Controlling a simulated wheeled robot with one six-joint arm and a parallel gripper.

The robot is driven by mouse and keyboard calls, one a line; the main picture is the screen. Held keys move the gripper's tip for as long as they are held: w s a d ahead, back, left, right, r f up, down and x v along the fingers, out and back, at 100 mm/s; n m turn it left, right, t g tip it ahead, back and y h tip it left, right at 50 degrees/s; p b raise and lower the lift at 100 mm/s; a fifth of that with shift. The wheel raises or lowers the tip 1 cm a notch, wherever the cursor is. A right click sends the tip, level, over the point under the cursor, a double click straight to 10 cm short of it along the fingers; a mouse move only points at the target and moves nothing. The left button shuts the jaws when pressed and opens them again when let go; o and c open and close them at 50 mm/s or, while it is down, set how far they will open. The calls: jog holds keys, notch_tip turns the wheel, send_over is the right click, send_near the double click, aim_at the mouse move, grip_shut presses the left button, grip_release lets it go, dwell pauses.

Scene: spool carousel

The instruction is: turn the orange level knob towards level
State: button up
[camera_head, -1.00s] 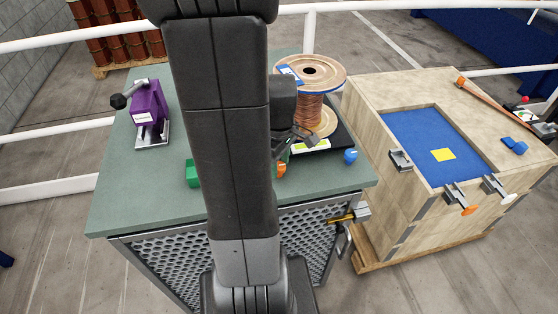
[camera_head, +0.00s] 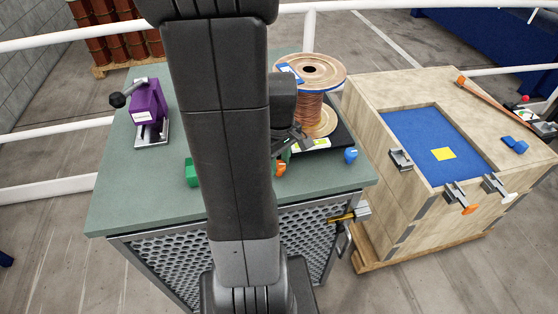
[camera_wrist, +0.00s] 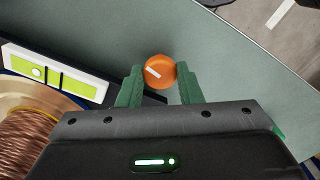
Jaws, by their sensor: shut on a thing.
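The orange level knob (camera_wrist: 159,72) sits between the green fingertips of my gripper (camera_wrist: 160,78) in the wrist view, with a fingertip against each side. A pale pointer line on its face runs slantwise. In the head view the knob (camera_head: 281,168) shows beside my arm, at the corner of the black scale under the spool. The spirit level (camera_wrist: 52,73), yellow-green with dark lines, lies on the scale in the wrist view. Its bubble is a pale spot left of the lines. In the head view my arm partly hides the gripper.
A spool of copper wire (camera_head: 318,112) stands on the scale, close to my gripper. A blue knob (camera_head: 350,155) is at the scale's right corner. A green block (camera_head: 192,172) and a purple device (camera_head: 149,108) are left of my arm. A wooden crate (camera_head: 375,175) stands right of the bench.

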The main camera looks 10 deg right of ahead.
jog(key=m, duration=0.4)
jog(key=shift+m, duration=0.3)
jog(key=shift+m+b, duration=0.5)
jog(key=shift+m, duration=2)
jog(key=shift+w, duration=0.1)
jog(key=o, duration=0.7)
notch_tip(320, 180, up, 14)
jog(key=shift+f, duration=0.2)
notch_tip(320, 180, down, 14)
jog(key=shift+r, duration=0.2)
